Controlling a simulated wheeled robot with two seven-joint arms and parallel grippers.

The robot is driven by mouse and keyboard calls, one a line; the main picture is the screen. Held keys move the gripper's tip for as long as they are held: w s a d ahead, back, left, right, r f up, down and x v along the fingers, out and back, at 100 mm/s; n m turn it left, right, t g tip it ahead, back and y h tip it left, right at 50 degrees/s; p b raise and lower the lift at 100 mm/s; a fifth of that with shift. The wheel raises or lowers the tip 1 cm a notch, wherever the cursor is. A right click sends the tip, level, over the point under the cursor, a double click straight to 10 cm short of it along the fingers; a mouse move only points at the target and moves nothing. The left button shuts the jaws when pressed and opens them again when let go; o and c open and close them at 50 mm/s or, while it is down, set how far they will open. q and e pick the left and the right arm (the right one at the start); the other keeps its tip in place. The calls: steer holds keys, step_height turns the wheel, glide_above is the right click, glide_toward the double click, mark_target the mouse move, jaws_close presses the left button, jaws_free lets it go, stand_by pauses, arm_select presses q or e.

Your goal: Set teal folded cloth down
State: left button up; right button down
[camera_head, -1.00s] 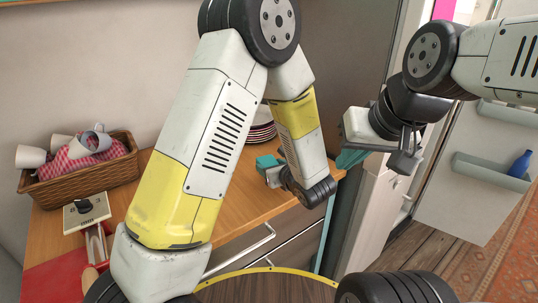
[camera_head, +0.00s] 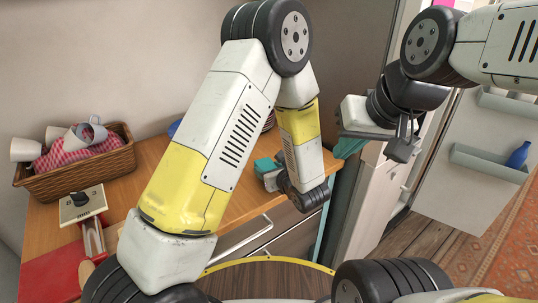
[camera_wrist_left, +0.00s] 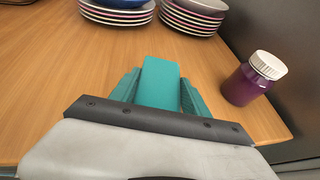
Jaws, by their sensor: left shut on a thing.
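The teal folded cloth (camera_wrist_left: 160,83) is held between the teal fingers of my left gripper (camera_wrist_left: 160,95) in the left wrist view. It looks like a small flat block with its top end standing above the fingers. In the head view my left gripper (camera_head: 267,168) is low over the right part of the wooden counter (camera_head: 234,192), partly hidden by my own arm. I cannot tell whether the cloth touches the counter. My right gripper (camera_head: 350,147) is off the counter's right end, its teal fingers seen edge-on, so its opening is unclear.
Two plate stacks (camera_wrist_left: 192,16) (camera_wrist_left: 117,12) stand behind the cloth. A purple jar with a white lid (camera_wrist_left: 245,84) stands close to its right. A wicker basket (camera_head: 88,173) with mugs is at the counter's left. Bare counter (camera_wrist_left: 60,80) lies left of the cloth.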

arm_select(q)
steer(key=shift+f, duration=0.15)
steer(key=shift+f, duration=0.6)
steer(key=shift+f, duration=0.3)
stand_by(0.4)
steer(key=o, duration=1.4)
steer(key=shift+o, duration=0.2)
